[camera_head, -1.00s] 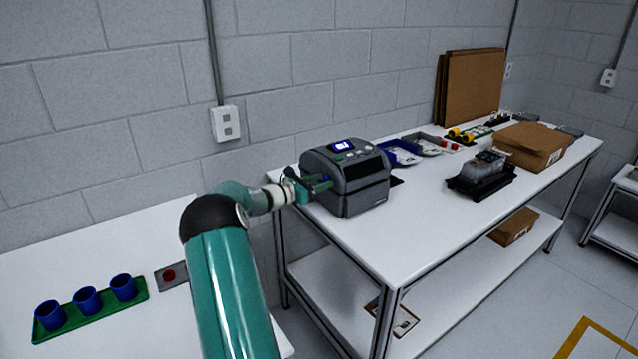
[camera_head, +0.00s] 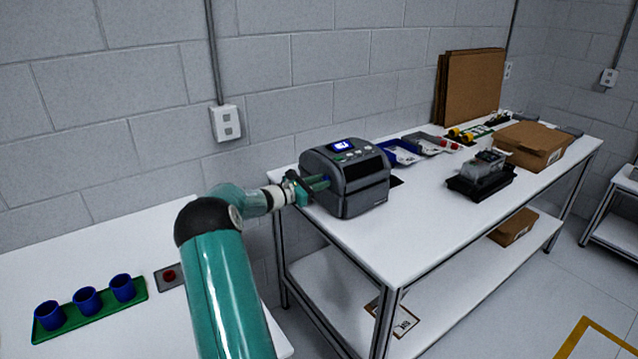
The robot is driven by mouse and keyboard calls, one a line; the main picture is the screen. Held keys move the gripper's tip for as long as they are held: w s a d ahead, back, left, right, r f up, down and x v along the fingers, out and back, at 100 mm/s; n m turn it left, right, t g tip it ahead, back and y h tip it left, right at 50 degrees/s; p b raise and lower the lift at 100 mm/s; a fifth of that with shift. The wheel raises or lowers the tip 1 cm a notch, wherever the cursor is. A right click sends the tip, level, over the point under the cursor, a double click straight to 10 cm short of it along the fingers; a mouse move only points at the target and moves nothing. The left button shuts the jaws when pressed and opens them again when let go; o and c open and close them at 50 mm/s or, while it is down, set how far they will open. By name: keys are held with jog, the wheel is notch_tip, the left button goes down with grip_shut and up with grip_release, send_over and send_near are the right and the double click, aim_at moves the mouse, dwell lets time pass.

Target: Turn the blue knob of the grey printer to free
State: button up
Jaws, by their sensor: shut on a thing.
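The grey printer (camera_head: 362,187) stands on the near left end of the white workbench, its lit blue display on top. My gripper (camera_head: 323,183) is at the printer's left side, its green fingers reaching to the side face. A small bit of the blue knob (camera_head: 326,179) shows between the fingers, and the gripper is shut on it. Most of the knob is hidden by the fingers, so its turned position cannot be read. The display text is too small to read.
Blue and grey trays (camera_head: 402,152) lie behind the printer. A dark device (camera_head: 481,174) and a cardboard box (camera_head: 533,145) stand further right on the bench (camera_head: 432,213). On the left table, a green tray (camera_head: 92,308) holds three blue cups. The bench front is clear.

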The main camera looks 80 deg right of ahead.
jog(key=m, duration=1.2)
jog(key=shift+w, duration=0.1)
dwell(0.4)
jog(key=o, duration=1)
jog(key=v, duration=1.3)
jog(key=shift+w+a, duration=0.25)
jog(key=shift+a, duration=0.05)
